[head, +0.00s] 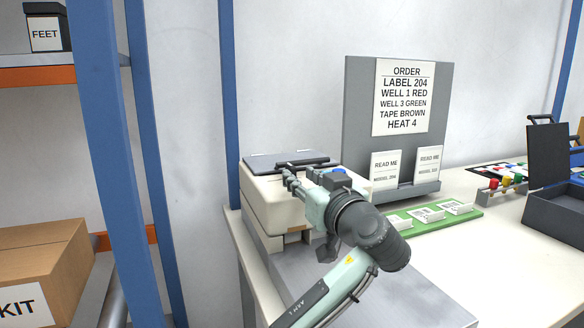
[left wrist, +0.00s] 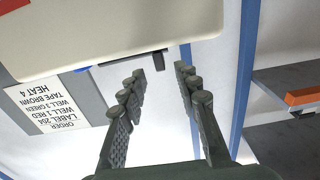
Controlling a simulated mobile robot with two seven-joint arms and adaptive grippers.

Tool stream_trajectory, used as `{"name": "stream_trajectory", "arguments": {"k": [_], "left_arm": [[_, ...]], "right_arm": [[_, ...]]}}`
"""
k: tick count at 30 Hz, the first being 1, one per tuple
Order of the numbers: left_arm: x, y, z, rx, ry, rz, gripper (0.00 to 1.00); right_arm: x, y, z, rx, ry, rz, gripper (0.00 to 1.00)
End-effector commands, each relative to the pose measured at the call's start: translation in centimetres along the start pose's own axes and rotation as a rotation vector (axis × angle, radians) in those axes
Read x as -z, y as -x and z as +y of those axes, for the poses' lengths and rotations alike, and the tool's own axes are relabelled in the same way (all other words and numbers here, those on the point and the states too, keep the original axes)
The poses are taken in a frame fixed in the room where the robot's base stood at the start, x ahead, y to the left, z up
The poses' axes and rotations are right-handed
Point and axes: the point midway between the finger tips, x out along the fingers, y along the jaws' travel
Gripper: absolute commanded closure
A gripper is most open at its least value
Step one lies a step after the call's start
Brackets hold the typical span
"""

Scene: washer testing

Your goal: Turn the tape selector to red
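A beige machine (head: 262,196) with a grey lid (head: 272,160) stands at the table's left end, partly hidden behind my left arm. My left gripper (head: 299,176) is over or beside its near side, fingers apart with nothing between them. In the left wrist view the open fingers (left wrist: 161,74) are close to the machine's pale body (left wrist: 110,30). A small dark tab (left wrist: 158,61) and a bit of blue (left wrist: 83,70) show at its edge. I cannot tell which part is the tape selector, nor its setting. My right gripper is not in view.
An order sheet (head: 403,97) on a grey board (head: 360,120) reads "TAPE BROWN". A green strip with white cards (head: 405,221) lies on the table, with coloured knobs (head: 505,182) and a dark open box (head: 556,214) farther right. A blue post (head: 230,100) stands left of the machine.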

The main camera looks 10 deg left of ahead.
Motion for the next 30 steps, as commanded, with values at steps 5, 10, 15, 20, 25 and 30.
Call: {"name": "stream_trajectory", "arguments": {"k": [5,10,15,20,25,30], "left_arm": [[0.2,-2.9,-0.1,0.002,-0.001,0.001,0.68],[0.1,-4.3,0.0,0.001,0.001,0.000,0.68],[0.0,-4.6,0.0,0.000,0.002,0.000,0.68],[0.0,-4.6,0.0,0.000,0.001,0.000,0.72],[0.0,-4.5,0.0,0.000,0.001,0.000,0.93],[0.0,-4.5,0.0,0.000,0.001,0.000,1.00]], "right_arm": [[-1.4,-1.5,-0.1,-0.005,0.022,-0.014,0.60],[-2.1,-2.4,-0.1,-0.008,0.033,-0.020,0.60],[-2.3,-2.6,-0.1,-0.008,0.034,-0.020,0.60],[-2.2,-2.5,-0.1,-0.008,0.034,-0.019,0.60],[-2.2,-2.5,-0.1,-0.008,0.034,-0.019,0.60],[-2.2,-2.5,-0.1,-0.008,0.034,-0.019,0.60]]}}
